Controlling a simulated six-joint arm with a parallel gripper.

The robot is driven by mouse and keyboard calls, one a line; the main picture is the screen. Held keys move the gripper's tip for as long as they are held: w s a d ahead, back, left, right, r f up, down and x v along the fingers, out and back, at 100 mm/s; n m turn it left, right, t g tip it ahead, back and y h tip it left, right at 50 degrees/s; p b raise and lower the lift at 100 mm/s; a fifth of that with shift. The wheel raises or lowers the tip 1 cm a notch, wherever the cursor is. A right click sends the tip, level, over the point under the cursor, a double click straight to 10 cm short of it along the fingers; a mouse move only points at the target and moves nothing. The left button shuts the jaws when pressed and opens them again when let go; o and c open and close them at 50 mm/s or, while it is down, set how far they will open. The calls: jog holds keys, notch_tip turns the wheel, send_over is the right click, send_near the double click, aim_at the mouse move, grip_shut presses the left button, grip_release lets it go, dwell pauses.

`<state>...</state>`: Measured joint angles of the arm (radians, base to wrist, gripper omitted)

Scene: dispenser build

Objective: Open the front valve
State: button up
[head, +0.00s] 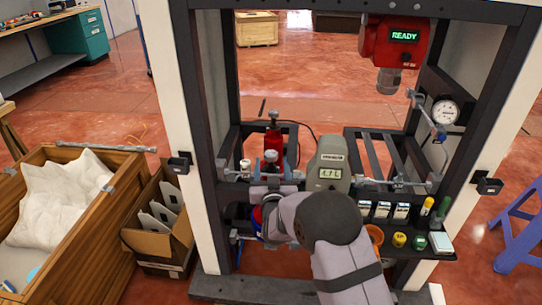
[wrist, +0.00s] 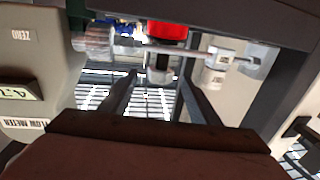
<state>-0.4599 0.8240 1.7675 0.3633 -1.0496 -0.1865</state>
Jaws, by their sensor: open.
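My gripper (head: 268,190) is low at the left inside the frame, just left of the grey flow meter (head: 330,165). In the wrist view my gripper (wrist: 160,88) shows two dark fingers apart, with nothing clearly between them. A horizontal pipe (wrist: 190,50) with metal fittings crosses beyond the fingertips. A red part (wrist: 167,30) and a small blue part (wrist: 122,27) sit near this pipe. I cannot tell which part is the front valve's handle; my arm hides some of the pipe in the head view. The flow meter also shows upside down in the wrist view (wrist: 30,75).
Dark frame posts (head: 213,110) stand on both sides. A gauge (head: 445,111) and a blue-handled valve (head: 437,130) are at the right. A red READY unit (head: 395,45) hangs above. A shelf (head: 440,250) with small bottles and boxes is at the lower right.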

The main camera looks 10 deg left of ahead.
aim_at(271, 160)
jog(key=shift+w+a, duration=0.2)
jog(key=shift+w, duration=1.05)
jog(key=shift+w+a, duration=0.2)
jog(key=shift+w, duration=1)
jog(key=shift+b, duration=0.3)
jog(key=c, duration=1.1)
